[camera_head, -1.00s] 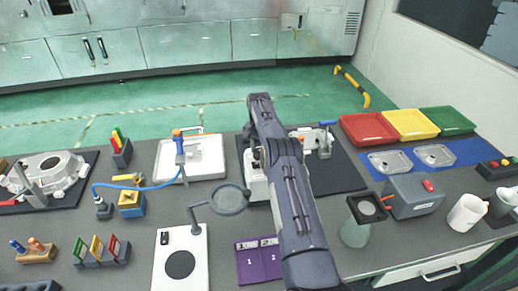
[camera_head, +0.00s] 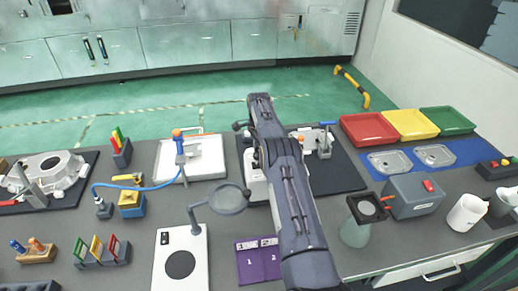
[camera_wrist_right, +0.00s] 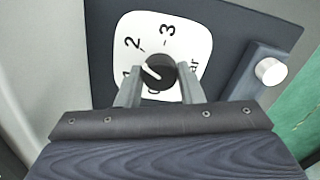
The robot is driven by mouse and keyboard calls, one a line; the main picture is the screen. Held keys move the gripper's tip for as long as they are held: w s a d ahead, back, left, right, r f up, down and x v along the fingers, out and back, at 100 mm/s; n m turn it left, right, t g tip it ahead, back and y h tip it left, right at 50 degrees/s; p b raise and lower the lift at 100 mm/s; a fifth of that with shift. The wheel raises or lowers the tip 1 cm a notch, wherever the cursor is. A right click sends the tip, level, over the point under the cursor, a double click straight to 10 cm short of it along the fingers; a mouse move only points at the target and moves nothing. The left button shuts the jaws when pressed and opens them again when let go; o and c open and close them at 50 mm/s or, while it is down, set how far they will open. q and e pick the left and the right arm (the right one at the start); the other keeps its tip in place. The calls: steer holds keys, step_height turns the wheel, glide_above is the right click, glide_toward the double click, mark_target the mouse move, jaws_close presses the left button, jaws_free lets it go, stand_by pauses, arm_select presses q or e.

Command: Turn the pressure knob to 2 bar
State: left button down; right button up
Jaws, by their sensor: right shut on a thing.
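The pressure knob (camera_wrist_right: 161,72) is black and round, on a white dial (camera_wrist_right: 193,45) marked 0 to 3 with "bar" at the right. Its white pointer line is tilted up to the left, between the 1 and the 2. In the right wrist view my right gripper (camera_wrist_right: 160,86) has one finger on each side of the knob and is shut on it. The fingers partly cover the lower dial. In the head view my right arm hides the knob and the gripper. My left gripper is not in view.
A silver round button (camera_wrist_right: 269,71) on a dark block sits right of the dial. On the bench, a magnifier (camera_head: 229,199) stands left of my arm, and a grey box (camera_head: 412,196) with a red switch stands right. Red (camera_head: 368,130), yellow and green trays lie behind.

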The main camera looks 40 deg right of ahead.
steer(key=shift+r, duration=0.1)
stand_by(0.4)
steer(key=o, duration=1)
step_height(320, 180, up, 8)
steer(key=shift+f+p, duration=0.1)
steer(key=shift+p, duration=0.4)
